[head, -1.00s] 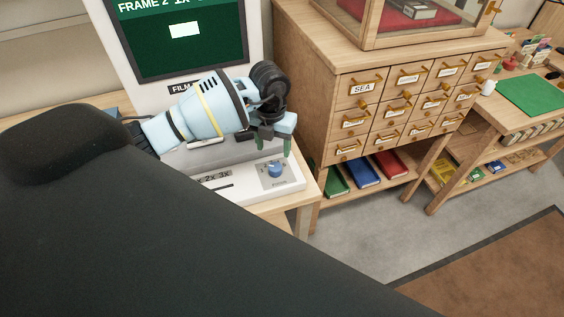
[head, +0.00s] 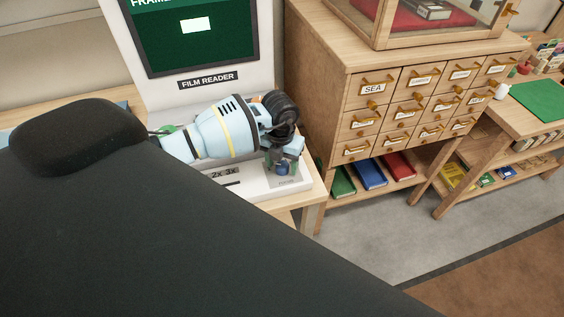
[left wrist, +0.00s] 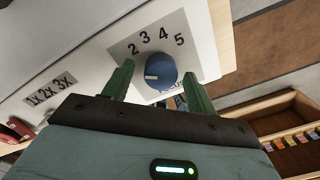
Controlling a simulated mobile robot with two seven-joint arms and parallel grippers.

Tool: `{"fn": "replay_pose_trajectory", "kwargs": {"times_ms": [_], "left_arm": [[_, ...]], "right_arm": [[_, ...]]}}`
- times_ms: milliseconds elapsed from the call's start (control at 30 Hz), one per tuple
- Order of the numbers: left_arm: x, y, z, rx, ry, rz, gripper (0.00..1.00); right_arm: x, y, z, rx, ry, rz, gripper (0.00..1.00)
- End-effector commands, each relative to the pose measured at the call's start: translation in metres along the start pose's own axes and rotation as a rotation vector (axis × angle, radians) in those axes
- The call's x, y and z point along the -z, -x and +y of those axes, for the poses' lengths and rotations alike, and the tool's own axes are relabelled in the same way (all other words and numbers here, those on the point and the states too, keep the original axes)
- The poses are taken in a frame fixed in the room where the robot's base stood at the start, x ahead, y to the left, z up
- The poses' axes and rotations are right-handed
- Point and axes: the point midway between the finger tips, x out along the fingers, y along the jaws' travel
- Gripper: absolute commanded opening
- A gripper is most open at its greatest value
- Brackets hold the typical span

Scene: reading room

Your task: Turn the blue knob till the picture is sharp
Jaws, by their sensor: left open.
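The blue knob (left wrist: 160,72) sits on the film reader's base panel, with a scale showing 2, 3, 4 and 5 beyond it and a pale pointer mark on its left side. My left gripper (left wrist: 160,88) is open, with one green finger on each side of the knob; I cannot tell whether they touch it. In the head view my left gripper (head: 281,166) is low over the knob and mostly hides it. The film reader's screen (head: 195,30) is dark green with a small bright rectangle; its sharpness is hard to judge. My right gripper is not in view.
A magnification strip (left wrist: 50,90) marked 1x, 2x, 3x lies left of the knob. A wooden card cabinet (head: 345,100) stands close to the right, with green, blue and red books on the shelf below. A table with a green mat (head: 540,98) is farther right.

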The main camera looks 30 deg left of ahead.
Motion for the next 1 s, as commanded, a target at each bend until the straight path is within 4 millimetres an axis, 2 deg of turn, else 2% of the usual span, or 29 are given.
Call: {"fn": "replay_pose_trajectory", "kwargs": {"times_ms": [67,400,667,1000], "left_arm": [[0.0000,0.0002,-0.0002,0.000,0.000,0.000,0.55],[0.0000,0.0004,-0.0003,0.001,0.000,0.000,0.13],[-0.0001,0.0006,-0.0001,0.000,-0.037,0.001,0.13],[-0.0005,0.0002,0.0006,0.000,-0.243,0.006,0.13]], "right_arm": [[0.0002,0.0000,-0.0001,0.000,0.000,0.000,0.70],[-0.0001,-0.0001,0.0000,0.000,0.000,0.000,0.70],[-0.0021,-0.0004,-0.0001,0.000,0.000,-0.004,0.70],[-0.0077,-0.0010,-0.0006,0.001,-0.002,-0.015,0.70]]}}
